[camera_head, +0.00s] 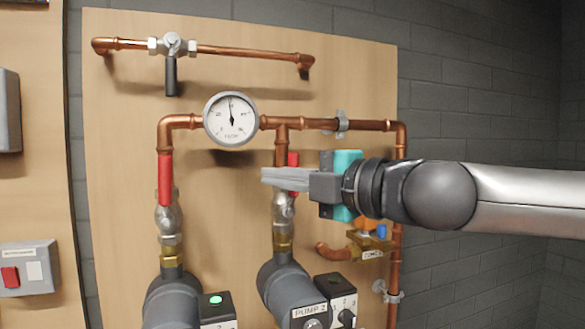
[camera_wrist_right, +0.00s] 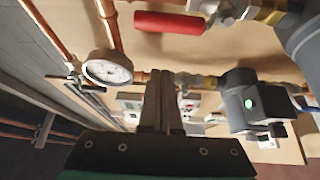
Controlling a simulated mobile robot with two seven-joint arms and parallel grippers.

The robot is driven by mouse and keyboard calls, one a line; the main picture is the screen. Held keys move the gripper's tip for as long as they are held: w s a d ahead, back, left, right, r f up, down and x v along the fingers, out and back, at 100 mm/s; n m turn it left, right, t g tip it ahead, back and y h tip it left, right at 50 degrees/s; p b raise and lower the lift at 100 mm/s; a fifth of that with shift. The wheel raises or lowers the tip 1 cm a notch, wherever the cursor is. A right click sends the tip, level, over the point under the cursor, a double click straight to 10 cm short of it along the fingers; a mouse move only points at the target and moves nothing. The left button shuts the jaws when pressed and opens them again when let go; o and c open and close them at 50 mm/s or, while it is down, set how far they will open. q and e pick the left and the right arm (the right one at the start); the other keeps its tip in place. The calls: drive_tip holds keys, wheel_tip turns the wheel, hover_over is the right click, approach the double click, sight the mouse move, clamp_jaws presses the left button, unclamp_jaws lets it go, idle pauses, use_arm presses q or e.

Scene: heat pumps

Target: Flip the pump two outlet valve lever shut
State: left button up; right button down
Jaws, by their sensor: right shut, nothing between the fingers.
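The pump two outlet valve (camera_head: 284,207) sits on the vertical pipe above the pump labelled PUMP 2 (camera_head: 310,312). Its red lever (camera_head: 293,159) points up along the pipe; my right gripper hides its middle in the head view. The lever shows whole in the right wrist view (camera_wrist_right: 170,21), off to one side of the fingers with a visible gap. My right gripper (camera_head: 264,177) is shut and empty, reaching in from the right in front of the lever. Its closed fingers also show in the right wrist view (camera_wrist_right: 158,78). My left gripper is in neither view.
Another red lever (camera_head: 165,180) stands upright on the left pump's outlet pipe. A round gauge (camera_head: 231,118) and copper pipe run above. An orange-handled valve (camera_head: 366,224) lies low, behind my right gripper. Switch boxes (camera_head: 28,268) are at the left.

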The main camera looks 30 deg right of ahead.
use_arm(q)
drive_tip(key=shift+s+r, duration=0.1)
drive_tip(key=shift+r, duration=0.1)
use_arm(e)
drive_tip(key=shift+w+d, duration=0.45)
drive_tip(key=shift+d, duration=0.45)
drive_tip(key=shift+w+d, duration=0.4)
drive_tip(key=shift+d, duration=0.45)
use_arm(q)
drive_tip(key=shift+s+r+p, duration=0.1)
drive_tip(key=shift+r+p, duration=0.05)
drive_tip(key=shift+p, duration=0.15)
use_arm(e)
drive_tip(key=shift+w, duration=0.1)
